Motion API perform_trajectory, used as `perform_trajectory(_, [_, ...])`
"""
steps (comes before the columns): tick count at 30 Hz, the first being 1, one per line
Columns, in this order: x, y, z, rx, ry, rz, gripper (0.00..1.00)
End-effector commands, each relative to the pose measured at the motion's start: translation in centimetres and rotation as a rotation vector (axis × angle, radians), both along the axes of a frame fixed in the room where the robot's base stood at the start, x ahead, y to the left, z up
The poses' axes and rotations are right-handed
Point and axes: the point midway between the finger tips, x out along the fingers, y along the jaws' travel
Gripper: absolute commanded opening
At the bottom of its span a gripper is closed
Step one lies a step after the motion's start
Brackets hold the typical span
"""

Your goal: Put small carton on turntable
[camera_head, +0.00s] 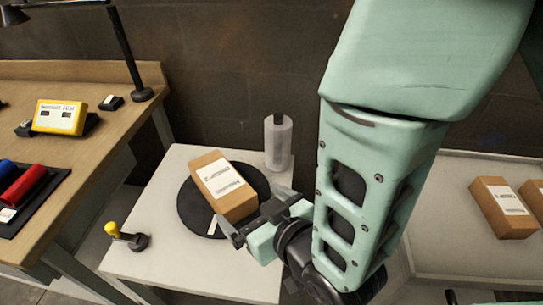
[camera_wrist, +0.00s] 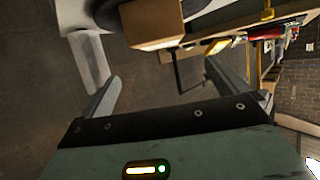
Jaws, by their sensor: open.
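A small brown carton (camera_head: 222,187) with white labels lies on the round black turntable (camera_head: 193,211), which sits on a white table. In the head view my gripper (camera_head: 255,213) is beside the carton's lower right side. In the wrist view the carton (camera_wrist: 152,22) is at the top, beyond the fingertips, and the turntable's dark edge (camera_wrist: 103,12) shows beside it. My gripper (camera_wrist: 158,82) is open there, with nothing between its fingers. In the head view the arm hides part of the white table.
A clear bottle (camera_head: 278,142) stands behind the turntable, and a yellow-knobbed device (camera_head: 128,237) stands at front left. A wooden bench (camera_head: 85,145) with a lamp and a yellow box (camera_head: 59,117) is at left. More cartons (camera_head: 501,207) lie on a surface at right.

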Motion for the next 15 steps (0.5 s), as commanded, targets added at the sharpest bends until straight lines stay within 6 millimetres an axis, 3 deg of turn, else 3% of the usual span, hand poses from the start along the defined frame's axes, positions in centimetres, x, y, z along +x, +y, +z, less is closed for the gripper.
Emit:
perform_trajectory(8, [0.1, -0.1, 0.1, -0.007, 0.026, -0.004, 0.99])
perform_trajectory(15, [0.5, -1.4, 0.9, -0.085, 0.24, -0.009, 0.99])
